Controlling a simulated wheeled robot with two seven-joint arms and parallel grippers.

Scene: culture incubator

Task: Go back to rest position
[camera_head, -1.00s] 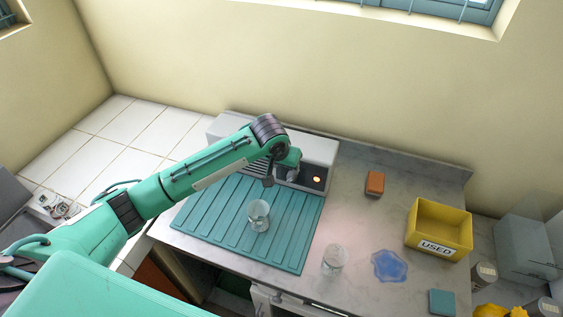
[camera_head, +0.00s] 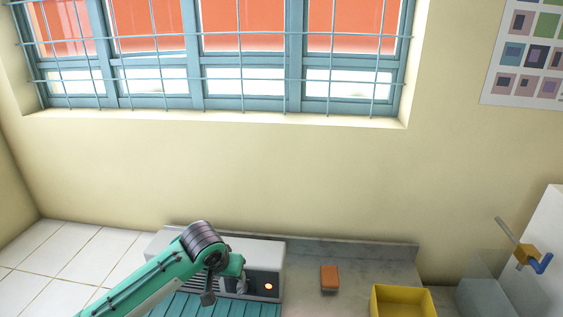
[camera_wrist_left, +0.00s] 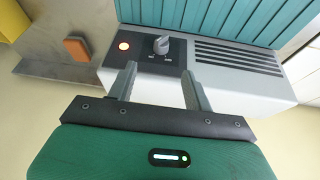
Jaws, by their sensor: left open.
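My left arm comes in from the lower left in the head view. My left gripper (camera_head: 209,297) is near the front of a white-grey incubator box at the back of the counter. In the left wrist view my left gripper (camera_wrist_left: 158,82) is open, with its two fingers apart and nothing between them. The incubator (camera_wrist_left: 228,62) has a dial (camera_wrist_left: 162,45) and a lit orange lamp (camera_wrist_left: 124,45) beside the fingers. I cannot tell whether the fingers touch it. My right gripper is not in view.
A teal ribbed mat (camera_head: 185,305) lies in front of the incubator. An orange block (camera_head: 329,279) and a yellow bin (camera_head: 403,301) stand to the right on the grey counter (camera_head: 350,252). A barred window (camera_head: 247,75) is in the wall behind.

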